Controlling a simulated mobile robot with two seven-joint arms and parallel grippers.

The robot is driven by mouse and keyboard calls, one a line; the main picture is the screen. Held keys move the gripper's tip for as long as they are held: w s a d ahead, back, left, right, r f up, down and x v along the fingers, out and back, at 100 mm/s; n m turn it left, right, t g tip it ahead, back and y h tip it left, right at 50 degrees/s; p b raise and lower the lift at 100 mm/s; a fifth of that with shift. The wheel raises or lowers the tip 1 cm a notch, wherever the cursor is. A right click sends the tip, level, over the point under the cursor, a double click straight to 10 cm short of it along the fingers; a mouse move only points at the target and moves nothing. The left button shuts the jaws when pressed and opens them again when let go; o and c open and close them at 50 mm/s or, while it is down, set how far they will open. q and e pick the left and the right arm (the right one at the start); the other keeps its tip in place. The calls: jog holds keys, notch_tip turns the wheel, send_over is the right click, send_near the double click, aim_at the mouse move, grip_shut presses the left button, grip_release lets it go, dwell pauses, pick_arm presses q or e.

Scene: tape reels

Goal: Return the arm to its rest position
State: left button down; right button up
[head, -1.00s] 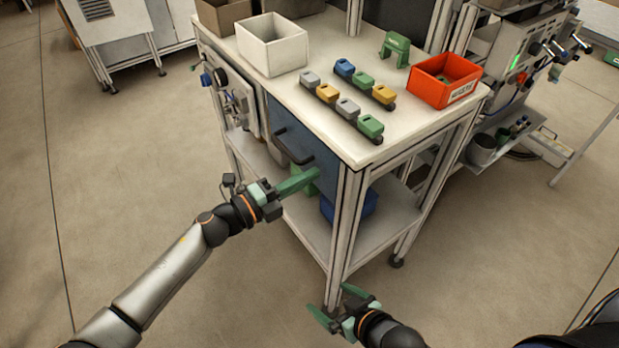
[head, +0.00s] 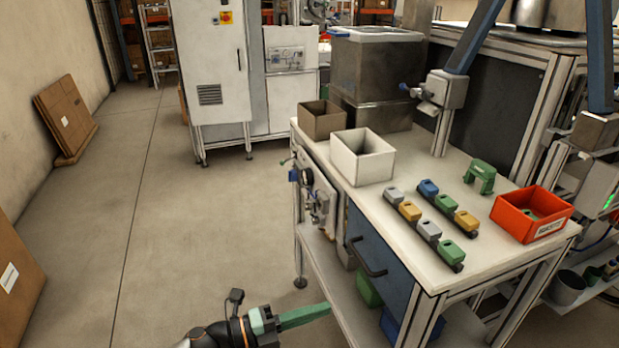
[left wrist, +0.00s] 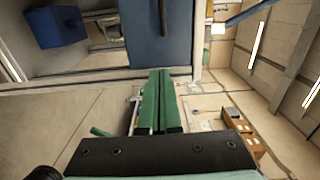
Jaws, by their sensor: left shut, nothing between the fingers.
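My left gripper (head: 304,316) shows at the bottom of the head view, left of the workbench's front leg and below the tabletop. Its green fingers are together with nothing between them. In the left wrist view the shut green fingers (left wrist: 157,100) point away from the camera, close to the bench's blue panel (left wrist: 158,30). Most of my left arm lies below the head view's edge. My right gripper is not in the head view.
The workbench (head: 420,265) carries a white bin (head: 362,158), a red bin (head: 530,215), a green stand (head: 479,177) and rows of coloured blocks (head: 428,231). A black handle (head: 366,258) juts from its blue front. The floor to the left (head: 170,220) is clear.

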pick_arm(q)
jog(key=s+a+f+n+t+y+p, duration=0.1)
jog(key=s+a+f+n+y+p, duration=0.2)
jog(key=n, duration=0.7)
jog(key=s+a+f+n+t+y+p, duration=0.1)
jog(key=s+a+f+n+y+p, duration=0.2)
jog(key=s+a+n+y, duration=0.4)
jog(key=s+a+f+n+t+y+p, duration=0.1)
jog(key=s+a+n+y+p, duration=0.4)
jog(key=n, duration=0.8)
jog(key=s+a+f, duration=0.1)
jog(key=s+a, duration=0.2)
jog(key=a, duration=0.1)
jog(key=shift+s+a+f+t, duration=0.2)
jog(key=shift+s+f+t, duration=0.1)
jog(key=shift+f, duration=0.1)
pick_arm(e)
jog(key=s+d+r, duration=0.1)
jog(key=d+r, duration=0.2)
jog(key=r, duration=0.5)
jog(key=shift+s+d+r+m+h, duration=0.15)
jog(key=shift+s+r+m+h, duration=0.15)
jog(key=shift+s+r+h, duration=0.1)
